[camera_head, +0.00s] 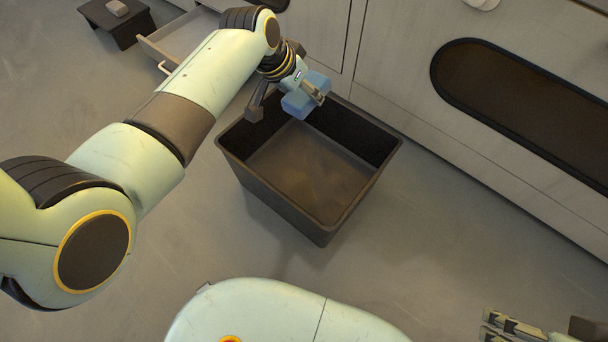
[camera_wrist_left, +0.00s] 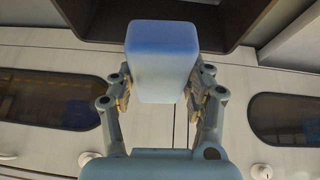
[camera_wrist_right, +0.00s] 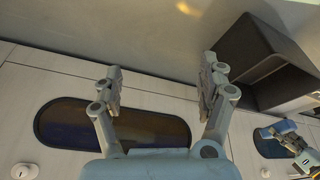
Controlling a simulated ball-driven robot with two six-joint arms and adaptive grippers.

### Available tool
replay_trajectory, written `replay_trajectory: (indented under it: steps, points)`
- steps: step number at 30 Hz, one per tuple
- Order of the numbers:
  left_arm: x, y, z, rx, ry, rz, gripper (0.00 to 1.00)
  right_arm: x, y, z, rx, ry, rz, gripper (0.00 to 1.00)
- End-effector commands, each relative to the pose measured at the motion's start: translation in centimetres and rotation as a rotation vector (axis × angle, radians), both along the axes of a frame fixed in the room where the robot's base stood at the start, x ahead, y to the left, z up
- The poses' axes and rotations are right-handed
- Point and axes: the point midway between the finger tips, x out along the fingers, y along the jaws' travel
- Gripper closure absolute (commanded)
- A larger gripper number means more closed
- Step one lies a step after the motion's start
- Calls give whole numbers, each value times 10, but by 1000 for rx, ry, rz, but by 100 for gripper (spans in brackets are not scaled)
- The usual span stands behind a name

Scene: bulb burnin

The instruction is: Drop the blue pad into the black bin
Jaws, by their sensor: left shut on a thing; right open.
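The blue pad (camera_head: 306,95) is a small light-blue block. My left gripper (camera_head: 318,92) is shut on it and holds it over the far rim of the black bin. The pad (camera_wrist_left: 162,60) also shows between the fingers of my left gripper (camera_wrist_left: 160,95) in the left wrist view. The black bin (camera_head: 318,233) is a large square open box on the floor; its visible inside looks empty. Part of the bin (camera_wrist_right: 240,60) shows in the right wrist view. My right gripper (camera_head: 500,326) is at the lower right in the head view, away from the bin. Its fingers (camera_wrist_right: 160,90) are open and empty.
Pale cabinets with a dark oval window (camera_head: 520,100) stand along the right, close behind the bin. An open drawer (camera_head: 195,42) juts out at the upper left. A low dark stool (camera_head: 112,28) with a small grey item stands beyond it. The floor right of the bin is clear.

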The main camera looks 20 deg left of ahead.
Motion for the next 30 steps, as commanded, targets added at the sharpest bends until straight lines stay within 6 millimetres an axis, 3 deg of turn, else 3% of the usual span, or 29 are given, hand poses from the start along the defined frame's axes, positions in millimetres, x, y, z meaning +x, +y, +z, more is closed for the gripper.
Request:
replay_trajectory:
  steps: [1, 3, 6, 10, 22, 30]
  points:
    - [-3, 0, -33, -1, 14, -6, 83, 1, 3, 2, 3, -4, 4, 25]
    - [-2, -1, -51, -1, 14, -12, 83, 4, 5, 15, 7, -14, 8, 25]
    - [-2, -1, -66, 1, 12, -17, 83, 7, 8, 29, 10, -27, 11, 25]
    - [-1, -1, -72, 1, 9, -19, 83, 9, 9, 32, 12, -49, 12, 25]
    - [-2, -1, -101, 1, 13, -19, 83, 23, 9, -14, 16, -302, 14, 25]
    - [-2, -1, -120, 0, 12, -19, 83, 20, 10, -33, 21, -499, 27, 25]
